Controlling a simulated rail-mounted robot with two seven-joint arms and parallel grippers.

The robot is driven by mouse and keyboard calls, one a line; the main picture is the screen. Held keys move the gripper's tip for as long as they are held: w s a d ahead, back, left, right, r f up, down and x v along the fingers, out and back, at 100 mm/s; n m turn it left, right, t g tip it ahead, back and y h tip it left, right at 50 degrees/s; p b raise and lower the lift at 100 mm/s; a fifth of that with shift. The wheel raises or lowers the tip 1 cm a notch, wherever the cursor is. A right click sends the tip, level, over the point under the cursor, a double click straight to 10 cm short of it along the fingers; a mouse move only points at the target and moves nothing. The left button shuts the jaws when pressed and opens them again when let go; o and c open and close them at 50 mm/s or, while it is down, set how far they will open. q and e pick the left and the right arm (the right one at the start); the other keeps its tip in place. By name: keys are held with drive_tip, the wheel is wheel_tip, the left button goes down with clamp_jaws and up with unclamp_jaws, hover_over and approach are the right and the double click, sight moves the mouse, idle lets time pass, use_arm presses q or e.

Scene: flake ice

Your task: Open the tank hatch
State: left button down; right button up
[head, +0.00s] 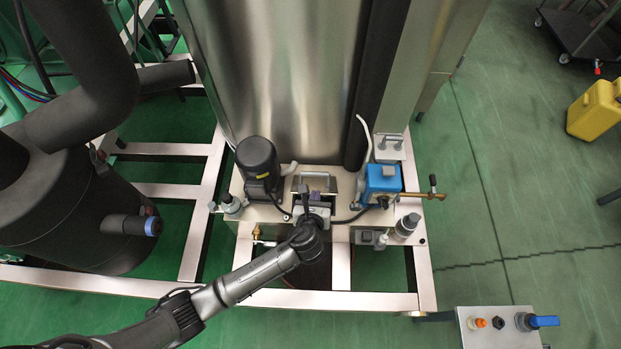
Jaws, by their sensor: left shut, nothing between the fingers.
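The tank (275,70) is a tall shiny steel cylinder in the middle of the head view. At its foot is a pale metal deck. A small steel hatch (318,181) with a rectangular frame sits on this deck, between a black motor and a blue pump. My left arm reaches in from the bottom left. My left gripper (315,197) is at the near side of the hatch, shut with nothing in it. The gripper hides part of the hatch, and I cannot tell whether they touch or how far the lid is raised. My right gripper is out of view.
The black motor (257,165) stands left of the hatch. The blue pump (383,182) with a brass pipe stands to the right. A large black insulated vessel (75,215) fills the left side. A control box (497,328) is at bottom right.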

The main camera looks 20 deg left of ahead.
use_arm(q)
drive_tip(key=shift+g+y, duration=0.6)
drive_tip(key=w+a+f+b, duration=0.3)
drive_tip(key=w+a+f, duration=0.1)
drive_tip(key=f, duration=0.1)
drive_tip(key=shift+w+a, duration=0.25)
drive_tip(key=shift+a, duration=0.15)
drive_tip(key=shift+b+x, duration=0.35)
drive_tip(key=shift+x, duration=0.5)
drive_tip(key=shift+w+r, duration=0.1)
drive_tip(key=shift+w, duration=0.05)
